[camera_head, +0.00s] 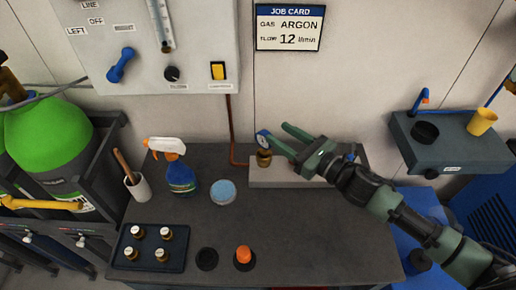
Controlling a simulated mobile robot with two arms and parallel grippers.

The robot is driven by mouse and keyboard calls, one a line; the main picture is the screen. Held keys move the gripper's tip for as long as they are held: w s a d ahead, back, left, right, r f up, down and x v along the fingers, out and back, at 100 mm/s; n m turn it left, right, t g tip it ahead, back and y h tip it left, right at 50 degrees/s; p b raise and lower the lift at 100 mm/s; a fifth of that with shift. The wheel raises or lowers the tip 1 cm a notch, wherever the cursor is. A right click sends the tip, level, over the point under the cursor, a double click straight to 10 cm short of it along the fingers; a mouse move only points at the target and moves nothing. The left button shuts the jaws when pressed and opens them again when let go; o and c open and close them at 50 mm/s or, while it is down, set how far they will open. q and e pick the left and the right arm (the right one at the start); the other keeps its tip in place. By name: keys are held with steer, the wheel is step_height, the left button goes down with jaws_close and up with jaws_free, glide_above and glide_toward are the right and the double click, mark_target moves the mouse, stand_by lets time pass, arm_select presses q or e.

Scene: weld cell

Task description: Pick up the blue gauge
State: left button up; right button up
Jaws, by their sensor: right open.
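The blue gauge (262,138) has a blue rim and a pale face. It is at a brass fitting (264,159) by the left end of a pale block at the back of the dark bench. My right gripper (276,133) reaches in from the right with its two green fingers spread open. The lower finger's tip is right beside the gauge and overlaps its edge in the picture; I cannot tell whether they touch. Nothing shows between the fingers. My left gripper is not in view.
The bench (310,225) is clear at front right. A spray bottle (180,178), a blue-topped round tin (223,191) and a tray (176,264) of brass fittings stand left. An orange-topped piece (244,256) is at the front. A control panel (140,45) hangs above.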

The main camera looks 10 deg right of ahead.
mark_target(257, 135)
steer(key=f+b, duration=0.4)
steer(key=f, duration=0.1)
steer(key=shift+w+a+f, duration=0.15)
steer(key=shift+w+a, duration=0.1)
steer(key=shift+w, duration=0.15)
steer(key=p+x, duration=0.1)
steer(key=x, duration=0.1)
steer(key=p+x, duration=0.1)
steer(key=x, duration=0.3)
steer(key=shift+a+r+p, duration=0.35)
steer(key=shift+a+p, duration=0.05)
steer(key=shift+a, duration=0.1)
steer(key=shift+w+a+f, duration=0.2)
steer(key=shift+w+a, duration=0.15)
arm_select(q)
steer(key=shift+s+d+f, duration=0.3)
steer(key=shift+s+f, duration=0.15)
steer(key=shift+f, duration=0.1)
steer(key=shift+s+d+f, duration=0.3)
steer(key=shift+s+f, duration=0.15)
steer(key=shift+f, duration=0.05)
arm_select(e)
steer(key=shift+r, duration=0.1)
jaws_close()
